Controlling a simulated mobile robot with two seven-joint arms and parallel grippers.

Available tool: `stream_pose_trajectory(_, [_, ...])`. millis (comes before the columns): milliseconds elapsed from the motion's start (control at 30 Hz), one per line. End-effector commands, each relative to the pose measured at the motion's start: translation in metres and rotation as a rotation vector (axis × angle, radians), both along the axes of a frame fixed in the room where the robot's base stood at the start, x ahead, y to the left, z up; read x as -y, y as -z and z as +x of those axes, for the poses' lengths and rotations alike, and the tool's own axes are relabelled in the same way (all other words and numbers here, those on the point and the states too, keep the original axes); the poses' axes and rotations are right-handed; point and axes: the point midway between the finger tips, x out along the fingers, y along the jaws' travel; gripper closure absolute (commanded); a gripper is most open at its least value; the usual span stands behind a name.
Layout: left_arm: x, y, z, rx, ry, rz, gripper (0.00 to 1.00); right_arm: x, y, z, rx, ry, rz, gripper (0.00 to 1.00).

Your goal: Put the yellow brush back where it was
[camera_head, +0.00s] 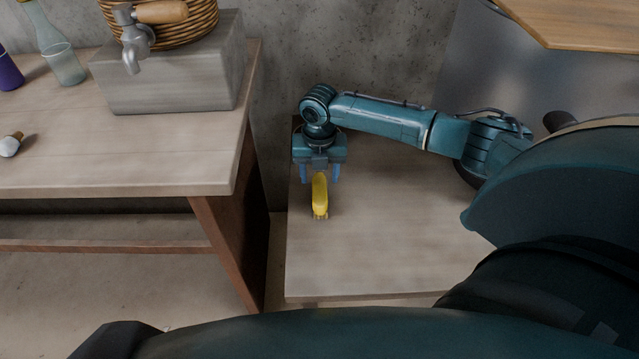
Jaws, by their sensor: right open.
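The yellow brush (320,196) is at the left part of a low pale wooden table (390,245), with its long side pointing toward me. My right gripper (320,176) is open above the brush's far end, with one blue finger on each side of it. Whether the fingers touch the brush, and whether it rests fully on the table, I cannot tell. My left gripper is not in view.
A wooden board edge (580,25) shows at upper right. The low table's front is clear.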

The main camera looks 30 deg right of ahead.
Motion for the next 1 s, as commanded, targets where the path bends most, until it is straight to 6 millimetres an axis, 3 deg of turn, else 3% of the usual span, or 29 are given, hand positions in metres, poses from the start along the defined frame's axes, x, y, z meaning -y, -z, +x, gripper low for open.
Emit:
stream_pose_trajectory(33, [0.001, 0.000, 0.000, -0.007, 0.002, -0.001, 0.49, 0.000, -0.013, 0.000, 0.002, 0.000, 0.000, 0.46])
stream_pose_trajectory(200, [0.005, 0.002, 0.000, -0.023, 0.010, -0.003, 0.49, 0.000, -0.038, 0.000, 0.001, 0.000, 0.000, 0.46])
stream_pose_trajectory(300, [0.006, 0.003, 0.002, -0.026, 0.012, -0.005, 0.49, -0.001, -0.045, -0.001, 0.001, 0.001, 0.001, 0.46])
stream_pose_trajectory(400, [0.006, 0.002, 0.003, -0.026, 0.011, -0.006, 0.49, -0.014, -0.037, -0.005, 0.011, 0.022, 0.022, 0.46])
stream_pose_trajectory(467, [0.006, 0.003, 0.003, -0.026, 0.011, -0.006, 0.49, -0.032, -0.023, -0.011, 0.030, 0.060, 0.055, 0.46])
stream_pose_trajectory(533, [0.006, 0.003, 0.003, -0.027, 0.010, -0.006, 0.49, -0.063, -0.002, -0.022, 0.063, 0.136, 0.123, 0.46])
stream_pose_trajectory(700, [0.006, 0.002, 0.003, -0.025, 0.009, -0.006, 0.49, -0.158, 0.038, -0.064, 0.138, 0.469, 0.413, 0.46])
stream_pose_trajectory(833, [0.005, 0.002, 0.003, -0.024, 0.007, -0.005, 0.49, -0.210, 0.040, -0.098, 0.138, 0.812, 0.676, 0.46])
stream_pose_trajectory(900, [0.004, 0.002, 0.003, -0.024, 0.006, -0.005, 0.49, -0.226, 0.033, -0.114, 0.122, 1.014, 0.817, 0.46])
stream_pose_trajectory(1000, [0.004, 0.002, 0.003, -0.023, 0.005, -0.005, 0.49, -0.234, 0.018, -0.136, 0.087, 1.314, 1.012, 0.46])
